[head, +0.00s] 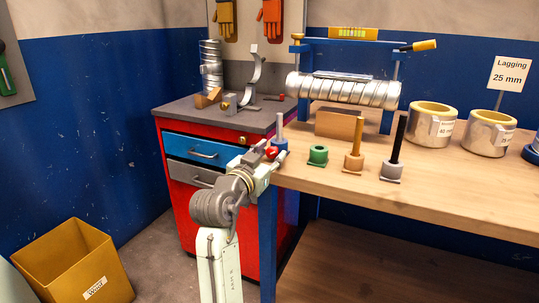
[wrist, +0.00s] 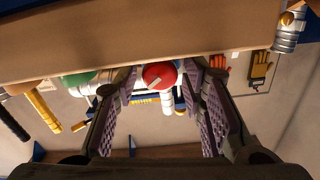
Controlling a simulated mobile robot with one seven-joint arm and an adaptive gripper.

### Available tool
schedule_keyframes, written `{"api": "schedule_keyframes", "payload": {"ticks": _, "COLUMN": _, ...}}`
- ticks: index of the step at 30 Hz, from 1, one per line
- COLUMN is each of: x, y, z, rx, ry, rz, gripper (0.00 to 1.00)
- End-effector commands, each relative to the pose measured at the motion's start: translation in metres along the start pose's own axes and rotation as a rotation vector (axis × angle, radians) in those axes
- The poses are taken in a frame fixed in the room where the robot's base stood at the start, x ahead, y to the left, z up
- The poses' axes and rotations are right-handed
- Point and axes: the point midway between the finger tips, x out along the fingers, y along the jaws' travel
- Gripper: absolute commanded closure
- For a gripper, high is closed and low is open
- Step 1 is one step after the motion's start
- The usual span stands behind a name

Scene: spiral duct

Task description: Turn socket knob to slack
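A red knob (wrist: 159,74) with a pale mark on its face sits between my fingertips in the wrist view. In the head view the red knob (head: 271,152) shows at the table's front left corner, beside the blue socket (head: 280,144) with an upright grey post. My gripper (head: 267,161) reaches the knob from the front left. In the wrist view my gripper (wrist: 162,84) is open, with one finger on each side of the knob. A gap seems to show on both sides; contact is not clear. Most of the blue socket is hidden in the wrist view.
Along the table (head: 450,205) stand a green socket (head: 318,155), a tan socket with a post (head: 354,152) and a grey one with a black post (head: 395,155). A silver spiral duct (head: 345,91) lies behind. A red tool cabinet (head: 240,235) stands left.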

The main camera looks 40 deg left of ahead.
Motion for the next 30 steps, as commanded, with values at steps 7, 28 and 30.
{"api": "schedule_keyframes", "payload": {"ticks": 7, "x": -0.0002, "y": 0.0, "z": 0.0, "rx": 0.0, "ry": 0.0, "rz": 0.0, "gripper": 0.81}}
{"api": "schedule_keyframes", "payload": {"ticks": 28, "x": -0.0002, "y": -0.0002, "z": 0.0, "rx": -0.142, "ry": 0.0, "rz": 0.0, "gripper": 1.0}}
{"api": "schedule_keyframes", "payload": {"ticks": 30, "x": -0.0003, "y": -0.0002, "z": 0.0, "rx": -0.141, "ry": 0.0, "rz": 0.0, "gripper": 1.0}}
